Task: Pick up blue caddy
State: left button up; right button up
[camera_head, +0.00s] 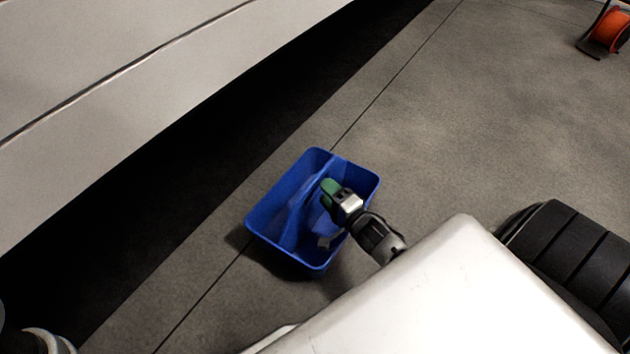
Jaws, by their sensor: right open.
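The blue caddy (272,213) stands on the grey floor near the middle of the picture, with a raised divider running along its inside. My right gripper (328,190) is over the caddy's right part, close to the divider. Its jaws are open; I cannot tell whether they touch the caddy. A green part shows at the gripper's tip, and a small pale thing inside the caddy is partly hidden. At the lower left corner a bit of an arm shows, but the left gripper itself does not.
A large pale panelled structure (120,90) runs across the upper left, with a dark strip below it. An orange reel (609,32) on a dark stand is at the top right. The floor (480,110) right of the caddy is clear.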

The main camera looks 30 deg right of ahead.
aim_at(317, 183)
jog(key=w+b, duration=0.4)
jog(key=shift+w+a, duration=0.2)
jog(key=shift+w, duration=0.15)
jog(key=shift+w+r, duration=0.1)
jog(key=shift+w, duration=0.15)
jog(key=shift+c, duration=0.3)
grip_shut()
jog(key=shift+a, duration=0.1)
dwell(0.5)
jog(key=shift+r, duration=0.1)
